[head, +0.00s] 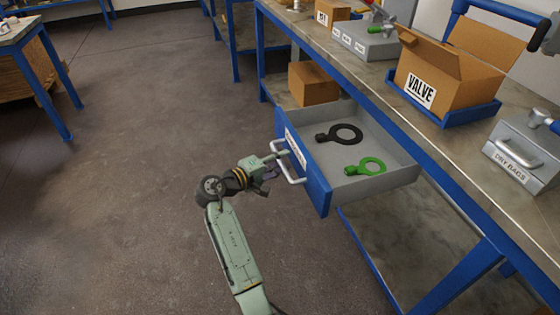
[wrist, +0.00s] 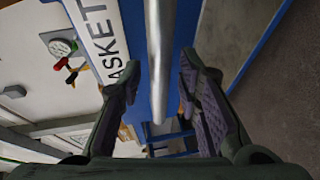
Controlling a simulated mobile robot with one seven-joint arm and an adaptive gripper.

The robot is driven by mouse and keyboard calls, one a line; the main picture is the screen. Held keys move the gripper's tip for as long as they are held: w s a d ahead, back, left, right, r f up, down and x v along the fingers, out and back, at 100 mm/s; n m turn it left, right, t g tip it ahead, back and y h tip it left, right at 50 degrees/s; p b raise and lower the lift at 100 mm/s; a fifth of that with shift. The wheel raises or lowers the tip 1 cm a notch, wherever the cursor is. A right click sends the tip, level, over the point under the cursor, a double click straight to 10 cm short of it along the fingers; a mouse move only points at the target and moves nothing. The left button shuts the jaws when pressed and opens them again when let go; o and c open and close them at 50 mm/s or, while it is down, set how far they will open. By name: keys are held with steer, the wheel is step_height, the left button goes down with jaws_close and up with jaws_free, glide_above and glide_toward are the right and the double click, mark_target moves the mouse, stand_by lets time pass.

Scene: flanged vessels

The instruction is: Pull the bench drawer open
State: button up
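The bench drawer (head: 318,192) stands pulled out from under the bench, with a blue front and grey inside. Its pale bar handle (head: 291,177) faces my arm. A black ring tool-like gasket (head: 346,133) and a green one (head: 370,166) lie in it. My gripper (head: 268,176) is at the handle, in front of the drawer. In the wrist view the metal handle bar (wrist: 160,60) runs between my two spread fingers, with a gap on each side. The drawer's label, partly hidden, reads "ASKET" (wrist: 105,40).
A workbench (head: 375,75) with blue legs runs along the right. On it are a "VALVE" box (head: 422,92) in a blue tray and a grey "DRY BAGS" box (head: 520,155). A cardboard box (head: 312,84) sits below, behind the drawer. The floor (head: 130,170) at left is clear.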

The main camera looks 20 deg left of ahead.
steer(key=v, duration=1.2)
steer(key=shift+r, duration=0.1)
